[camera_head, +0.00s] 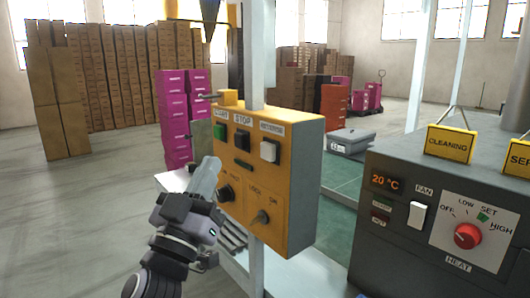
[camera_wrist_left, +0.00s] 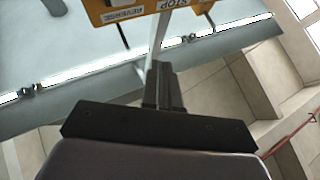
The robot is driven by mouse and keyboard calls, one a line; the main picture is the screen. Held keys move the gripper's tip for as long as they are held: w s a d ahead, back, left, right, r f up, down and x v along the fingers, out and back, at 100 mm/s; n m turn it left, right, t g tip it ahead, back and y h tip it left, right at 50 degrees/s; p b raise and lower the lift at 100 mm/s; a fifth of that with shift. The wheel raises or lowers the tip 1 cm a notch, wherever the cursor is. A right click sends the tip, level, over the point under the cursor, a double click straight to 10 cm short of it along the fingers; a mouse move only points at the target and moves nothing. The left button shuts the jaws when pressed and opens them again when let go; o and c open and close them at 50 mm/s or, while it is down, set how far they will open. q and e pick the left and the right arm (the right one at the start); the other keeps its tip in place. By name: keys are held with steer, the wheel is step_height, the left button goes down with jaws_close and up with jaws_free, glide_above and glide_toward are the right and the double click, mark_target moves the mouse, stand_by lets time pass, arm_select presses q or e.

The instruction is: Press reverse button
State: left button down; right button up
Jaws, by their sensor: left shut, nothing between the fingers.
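The yellow control box (camera_head: 270,185) is mounted on a pale post in the middle of the head view. Its white reverse button (camera_head: 268,151) is at the upper right of the front face, under the REVERSE label. A green start button (camera_head: 219,131) and the stop button (camera_head: 242,140) are to its left. My left gripper (camera_head: 208,174) is shut and empty, its tips in front of the box's left side, left of and lower than the reverse button. In the left wrist view, part of the box (camera_wrist_left: 108,12) shows at the top edge, beyond the shut fingers. My right gripper is not in view.
Knobs (camera_head: 226,192) sit low on the box near my gripper. A grey heater panel (camera_head: 400,200) with a red dial (camera_head: 467,235) stands at right. Pink boxes (camera_head: 176,130) and stacked cartons (camera_head: 120,75) are behind. Open floor lies at left.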

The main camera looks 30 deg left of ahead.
mark_target(268, 152)
arm_select(q)
steer(key=w+d, duration=0.3)
steer(key=w, duration=0.4)
steer(key=shift+w+b, duration=0.2)
steer(key=shift+b, duration=0.15)
steer(key=shift+w+d, duration=0.1)
steer(key=shift+w, duration=0.05)
stand_by(1.6)
steer(key=shift+w+d, duration=0.1)
steer(key=shift+w, duration=0.15)
